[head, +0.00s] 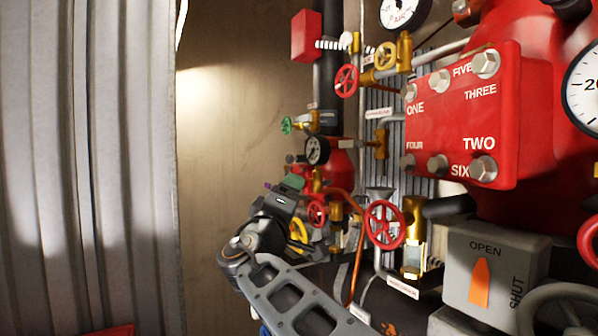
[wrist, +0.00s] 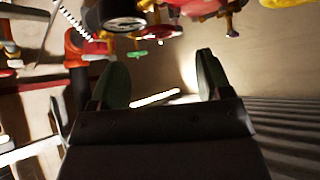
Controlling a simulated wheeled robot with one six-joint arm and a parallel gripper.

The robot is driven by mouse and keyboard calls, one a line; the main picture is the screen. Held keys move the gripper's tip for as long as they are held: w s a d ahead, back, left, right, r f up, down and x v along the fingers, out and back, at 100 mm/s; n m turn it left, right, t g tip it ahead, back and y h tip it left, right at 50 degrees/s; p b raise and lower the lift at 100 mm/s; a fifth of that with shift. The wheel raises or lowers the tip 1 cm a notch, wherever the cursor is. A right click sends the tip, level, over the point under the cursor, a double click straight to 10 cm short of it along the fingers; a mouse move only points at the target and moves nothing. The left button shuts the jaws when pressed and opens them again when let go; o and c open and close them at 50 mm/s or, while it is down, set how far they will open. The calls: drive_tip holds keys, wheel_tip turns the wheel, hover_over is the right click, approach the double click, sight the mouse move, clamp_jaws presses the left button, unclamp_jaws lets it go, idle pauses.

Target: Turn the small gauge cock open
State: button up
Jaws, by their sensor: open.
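A small black-rimmed gauge (head: 317,150) with a white dial stands in the middle of the head view. A brass fitting (head: 318,180) sits below it; I cannot make out the cock's handle or which way it points. My gripper (head: 291,183) is just below and left of the gauge. The wrist view shows my gripper (wrist: 158,80) with its two green-padded fingers wide apart and nothing between them. The gauge (wrist: 122,20) shows at the top of that view, beyond the fingers, with brass parts (wrist: 168,14) beside it.
A green handwheel (head: 287,125) is left of the gauge. Red handwheels (head: 384,224) and (head: 317,213) and a yellow one (head: 299,234) crowd below. A red plate (head: 463,115) with bolts is at right. The plain wall (head: 218,170) at left is clear.

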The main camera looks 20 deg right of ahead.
drive_tip(key=p+x, duration=0.3)
drive_tip(key=x, duration=0.4)
drive_tip(key=shift+s, duration=0.1)
drive_tip(key=c, duration=0.9)
